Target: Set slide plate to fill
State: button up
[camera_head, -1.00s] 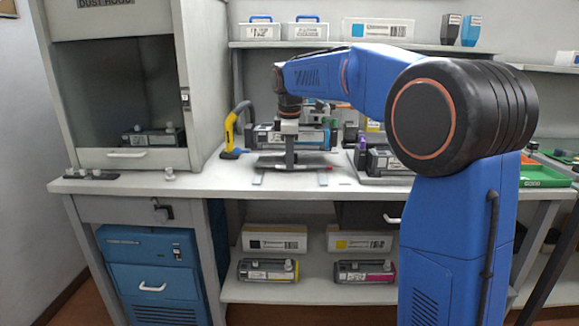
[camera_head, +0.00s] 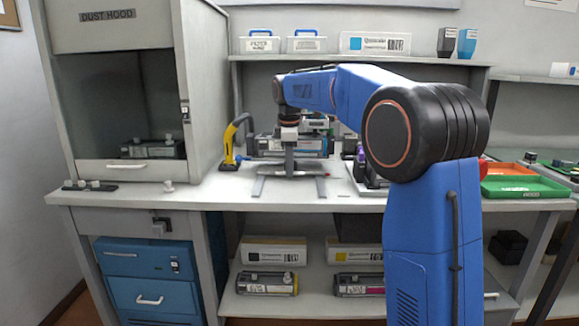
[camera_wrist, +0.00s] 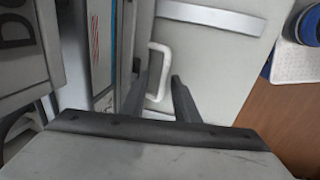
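Which part is the slide plate cannot be told; my arm and gripper partly hide this area.
A yellow-and-black curved tool (camera_head: 231,145) stands left of the cartridge. The dust hood (camera_head: 125,190) is farther left. A purple-marked cartridge (camera_head: 362,168) is close on the right, partly behind my arm. Green tray (camera_head: 525,188) lies far right. The front bench strip is mostly clear.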

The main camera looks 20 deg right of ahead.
jog(key=s+a+r, duration=0.1)
jog(key=s+r, duration=0.2)
jog(key=r, duration=1.4)
jog(key=shift+s, duration=0.1)
jog(key=s+d+f+m, duration=0.1)
jog(key=s+f+m, duration=0.2)
jog(key=s, duration=0.5)
jog(key=s+d+f+m+t, duration=0.15)
jog(key=s+f, duration=0.25)
jog(key=s, duration=0.4)
jog(key=s+f+m, duration=0.3)
jog(key=s, duration=0.4)
jog(key=s+d+f+m+t, duration=0.1)
jog(key=s+f+m, duration=0.6)
jog(key=s+f, duration=1.4)
jog(key=shift+s+d+f+y, duration=0.15)
jog(key=shift+s+f+y, duration=0.15)
jog(key=shift+f, duration=0.65)
